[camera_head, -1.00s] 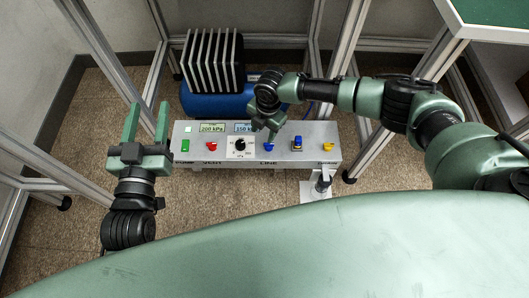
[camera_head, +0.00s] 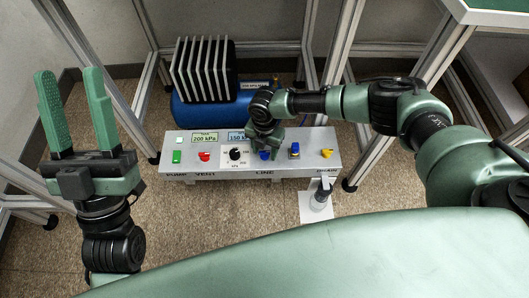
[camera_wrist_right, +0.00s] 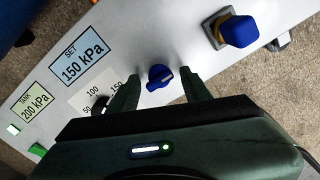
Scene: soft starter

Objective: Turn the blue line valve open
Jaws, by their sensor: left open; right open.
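The blue line valve (camera_head: 265,154) is a small blue knob on the front panel, above the LINE label, partly hidden by my right gripper in the head view. In the right wrist view the blue knob (camera_wrist_right: 159,77) sits between the two fingertips of my right gripper (camera_wrist_right: 160,82). That gripper is open, one finger on each side of the knob; I cannot tell whether they touch it. In the head view my right gripper (camera_head: 264,140) is over the knob. My left gripper (camera_head: 72,88) is open and empty, left of the panel.
The grey panel (camera_head: 188,169) also carries a green switch (camera_head: 177,156), red vent knob (camera_head: 204,156), black dial (camera_head: 235,154), another blue control (camera_head: 294,150) and yellow drain knob (camera_head: 326,153). A blue tank (camera_head: 200,115) stands behind. Metal frame posts flank the panel.

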